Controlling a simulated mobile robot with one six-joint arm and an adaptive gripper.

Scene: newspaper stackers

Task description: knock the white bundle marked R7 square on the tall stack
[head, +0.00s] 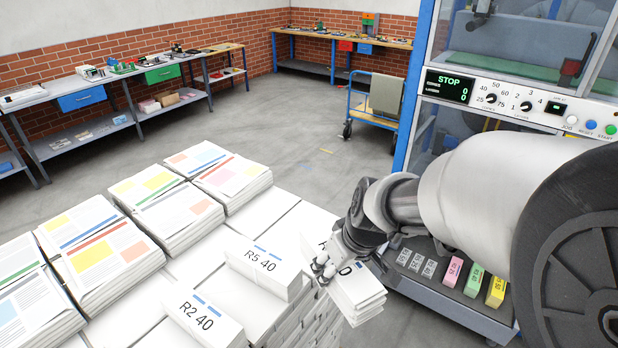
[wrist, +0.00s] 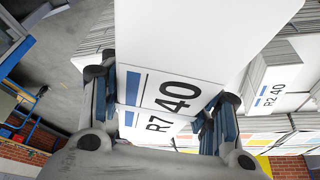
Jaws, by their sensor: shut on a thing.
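The white bundle marked R7 40 (wrist: 200,40) fills the middle of the wrist view, its label facing me. My gripper (wrist: 162,88) has one finger on each side of it and is shut on it. In the head view the bundle (head: 360,297) is at the right edge of the tall stack (head: 207,251), and my gripper (head: 325,268) covers part of its label. It sits askew to the stack and appears to stick out past its right side. I cannot tell whether its underside touches the stack.
White bundles marked R5 40 (head: 265,265) and R2 40 (head: 203,318) lie on the stack's near part. Printed newspaper piles (head: 100,240) cover its far and left parts. A machine with a control panel (head: 500,95) and a shelf of coloured blocks (head: 473,280) stands right.

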